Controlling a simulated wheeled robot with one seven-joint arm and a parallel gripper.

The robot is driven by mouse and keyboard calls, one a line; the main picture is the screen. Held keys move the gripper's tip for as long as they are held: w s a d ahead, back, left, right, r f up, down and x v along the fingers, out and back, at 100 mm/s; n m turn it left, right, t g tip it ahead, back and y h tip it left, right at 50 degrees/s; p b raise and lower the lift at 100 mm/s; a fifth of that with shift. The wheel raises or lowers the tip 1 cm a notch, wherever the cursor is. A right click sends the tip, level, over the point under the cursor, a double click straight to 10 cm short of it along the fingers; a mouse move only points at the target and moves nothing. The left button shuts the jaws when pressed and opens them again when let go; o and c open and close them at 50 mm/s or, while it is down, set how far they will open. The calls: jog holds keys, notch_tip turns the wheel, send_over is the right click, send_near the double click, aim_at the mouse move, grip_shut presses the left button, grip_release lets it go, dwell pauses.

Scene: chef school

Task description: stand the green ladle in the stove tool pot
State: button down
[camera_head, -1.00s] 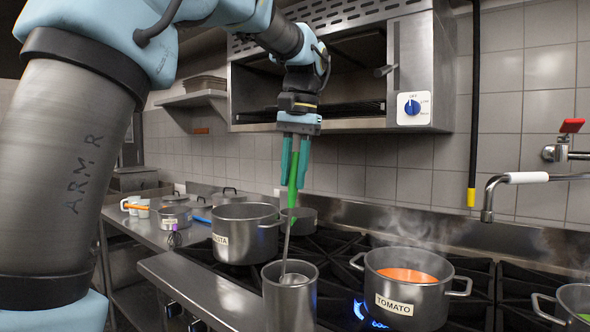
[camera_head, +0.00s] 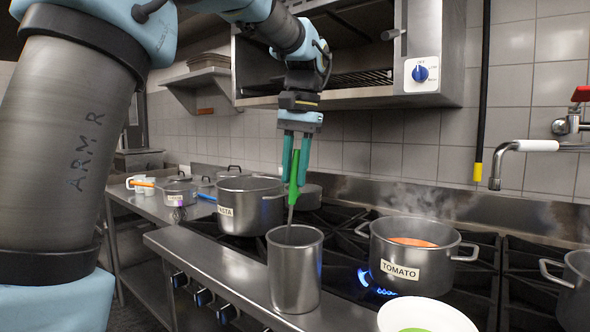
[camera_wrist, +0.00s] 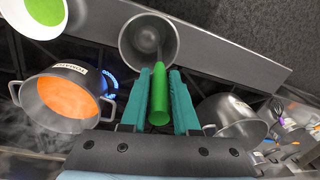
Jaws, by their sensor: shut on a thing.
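The green ladle's handle (camera_head: 293,185) is upright, slightly tilted, between the fingers of my gripper (camera_head: 296,165), which is shut on it. Its thin metal shaft runs down into the mouth of the steel tool pot (camera_head: 294,275) on the stove's front ledge. The ladle's bowl is hidden inside the pot in the head view. In the wrist view, the green handle (camera_wrist: 159,95) lies between the teal fingers, and the shaft reaches into the round pot (camera_wrist: 132,45). I cannot tell whether the bowl touches the bottom.
A steaming TOMATO pot (camera_head: 412,272) stands over a blue flame to the right. A pasta pot (camera_head: 250,222) is behind left. A white dish with green contents (camera_head: 425,316) is at the front right.

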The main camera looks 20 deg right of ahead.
jog(key=c, duration=0.6)
grip_release()
jog(key=shift+r, duration=0.15)
